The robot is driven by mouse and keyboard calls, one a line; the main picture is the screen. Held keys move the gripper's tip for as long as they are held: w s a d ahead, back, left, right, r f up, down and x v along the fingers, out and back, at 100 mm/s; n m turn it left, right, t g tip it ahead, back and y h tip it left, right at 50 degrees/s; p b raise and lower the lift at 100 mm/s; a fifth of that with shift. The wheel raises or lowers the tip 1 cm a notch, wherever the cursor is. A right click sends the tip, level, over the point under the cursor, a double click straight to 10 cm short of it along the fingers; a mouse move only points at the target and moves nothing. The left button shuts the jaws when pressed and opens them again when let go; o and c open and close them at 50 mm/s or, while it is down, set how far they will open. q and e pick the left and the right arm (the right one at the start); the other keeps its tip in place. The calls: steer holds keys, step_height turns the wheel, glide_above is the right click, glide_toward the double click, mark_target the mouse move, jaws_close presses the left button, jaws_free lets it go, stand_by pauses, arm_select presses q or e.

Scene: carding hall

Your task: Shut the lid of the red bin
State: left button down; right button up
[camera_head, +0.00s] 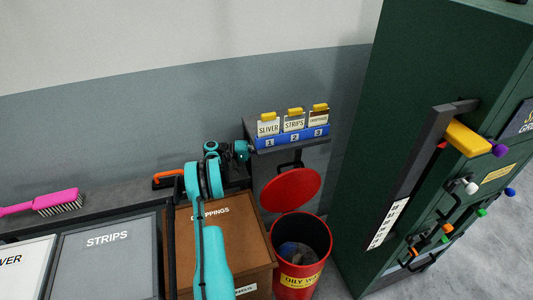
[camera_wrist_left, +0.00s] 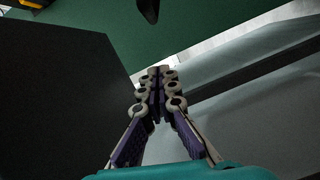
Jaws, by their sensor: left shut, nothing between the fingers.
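The red bin (camera_head: 318,238) stands on the floor right of the brown box, with a yellow label reading OILY W… on its front. Its round red lid (camera_head: 291,188) is open, tilted up at the back towards the wall. Dark crumpled stuff shows inside the bin. My left arm rises in front of the brown box and bends right, its wrist beside the left end of the small shelf, up and left of the lid. Its fingers cannot be made out there. In the left wrist view my left gripper (camera_wrist_left: 157,76) is shut and empty. My right gripper is out of view.
The wall shelf (camera_head: 259,143) with card boxes and a blue numbered strip hangs above the lid. A green cabinet (camera_head: 398,85) with a long handle and coloured knobs stands at right. A brown box (camera_head: 258,240), a grey STRIPS bin (camera_head: 108,265) and a pink brush (camera_head: 42,203) are at left.

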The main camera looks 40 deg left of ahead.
arm_select(q)
steer(key=w+d+f+b, duration=0.1)
steer(key=d+b, duration=0.1)
steer(key=d, duration=0.4)
steer(key=shift+w+d, duration=0.25)
steer(key=shift+w, duration=0.05)
steer(key=shift+f, duration=0.1)
